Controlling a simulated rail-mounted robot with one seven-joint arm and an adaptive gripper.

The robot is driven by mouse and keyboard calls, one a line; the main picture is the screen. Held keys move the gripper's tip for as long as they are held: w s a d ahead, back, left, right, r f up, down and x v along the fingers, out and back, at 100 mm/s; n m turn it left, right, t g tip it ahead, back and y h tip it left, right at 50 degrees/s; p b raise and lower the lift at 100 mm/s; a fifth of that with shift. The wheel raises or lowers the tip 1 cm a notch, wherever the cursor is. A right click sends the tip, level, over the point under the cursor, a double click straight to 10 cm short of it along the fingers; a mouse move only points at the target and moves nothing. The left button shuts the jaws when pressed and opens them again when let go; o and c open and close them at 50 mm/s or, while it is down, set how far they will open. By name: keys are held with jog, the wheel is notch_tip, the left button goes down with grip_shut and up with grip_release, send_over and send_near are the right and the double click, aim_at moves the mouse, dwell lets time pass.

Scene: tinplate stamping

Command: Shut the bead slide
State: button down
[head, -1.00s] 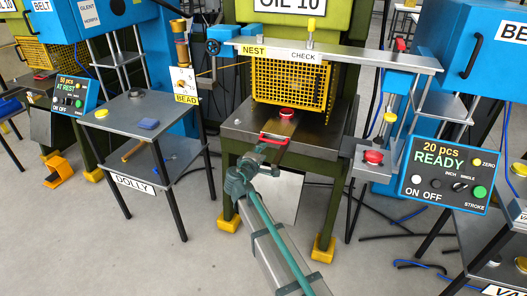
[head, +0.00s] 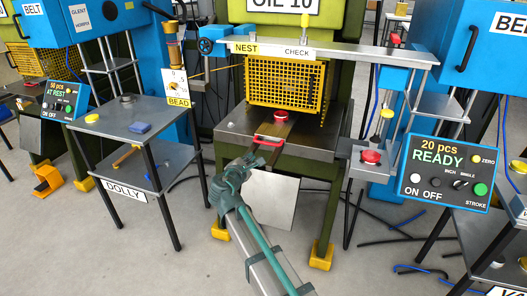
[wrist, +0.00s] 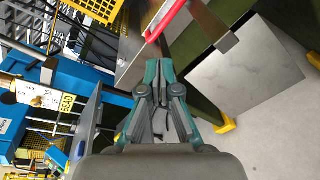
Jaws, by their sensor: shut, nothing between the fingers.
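The slide (head: 276,128) is a narrow brown strip on the press bed, running out from under the yellow mesh guard to the bed's front edge. Its red handle (head: 268,141) is at the near end and also shows in the wrist view (wrist: 166,20). A red round piece (head: 281,114) sits farther back along the strip. My gripper (head: 249,161) is shut and empty, just in front of and below the handle. In the wrist view its fingertips (wrist: 159,66) are together, apart from the handle.
The yellow guard (head: 288,84) stands over the back of the bed. A grey NEST/CHECK rail (head: 340,53) crosses above it. A dolly (head: 135,118) stands left. A red button (head: 370,156) and a READY panel (head: 447,172) are right. A pale plate (head: 271,197) hangs below the bed.

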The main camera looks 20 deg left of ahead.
jog(key=n, duration=1)
send_near(269, 138)
jog(key=w+f, duration=0.1)
jog(key=w, duration=0.1)
jog(key=shift+w+a+f+h+b, duration=0.25)
jog(key=shift+h+b, duration=0.05)
jog(key=shift+b, duration=0.1)
jog(key=w+p, duration=0.1)
jog(key=w, duration=0.3)
jog(key=shift+w+a+r+p, duration=0.1)
jog(key=shift+w+p, duration=0.15)
jog(key=shift+p, duration=0.15)
jog(key=shift+s, duration=0.2)
